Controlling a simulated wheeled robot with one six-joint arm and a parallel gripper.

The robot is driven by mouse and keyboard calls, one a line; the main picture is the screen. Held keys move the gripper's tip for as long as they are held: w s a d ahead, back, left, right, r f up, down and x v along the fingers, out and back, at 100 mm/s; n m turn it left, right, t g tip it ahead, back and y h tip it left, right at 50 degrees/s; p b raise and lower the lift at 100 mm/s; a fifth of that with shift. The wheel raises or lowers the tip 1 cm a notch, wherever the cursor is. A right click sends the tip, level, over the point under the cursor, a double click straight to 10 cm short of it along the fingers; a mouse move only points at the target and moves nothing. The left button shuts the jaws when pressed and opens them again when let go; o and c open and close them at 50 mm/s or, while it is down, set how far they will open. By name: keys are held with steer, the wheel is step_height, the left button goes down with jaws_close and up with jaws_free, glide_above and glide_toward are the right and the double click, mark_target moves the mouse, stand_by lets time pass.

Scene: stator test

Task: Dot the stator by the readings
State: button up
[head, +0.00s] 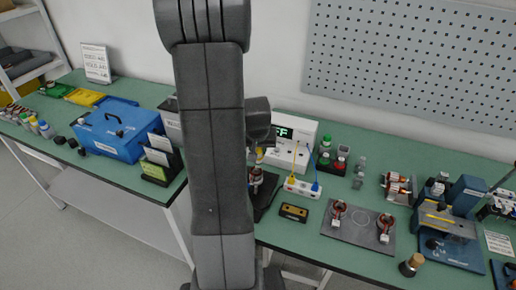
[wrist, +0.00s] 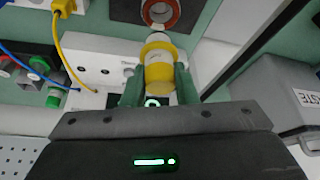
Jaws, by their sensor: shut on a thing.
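My gripper (wrist: 159,82) is shut on a yellow bottle (wrist: 159,72) with a pale collar and narrow tip, held between its two green fingers. The tip points at a stator (wrist: 160,12), a reddish ring partly cut off at the top of the wrist view. I cannot tell whether they touch. In the head view this stator (head: 255,177) sits on a dark base, partly behind my arm. The white meter (head: 293,134) has a lit green display, partly hidden, ending in "FF". Two more stators (head: 338,212) (head: 385,229) stand on a grey mat (head: 360,240).
A white block (head: 302,188) holds yellow and blue leads right of the stator. A small black-and-yellow box (head: 293,212) lies in front.

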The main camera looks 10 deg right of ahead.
steer(key=shift+f+b, duration=0.55)
steer(key=shift+f, duration=0.05)
stand_by(0.4)
steer(key=shift+s, duration=0.1)
steer(key=shift+r+p, duration=1.9)
steer(key=shift+r, duration=1.15)
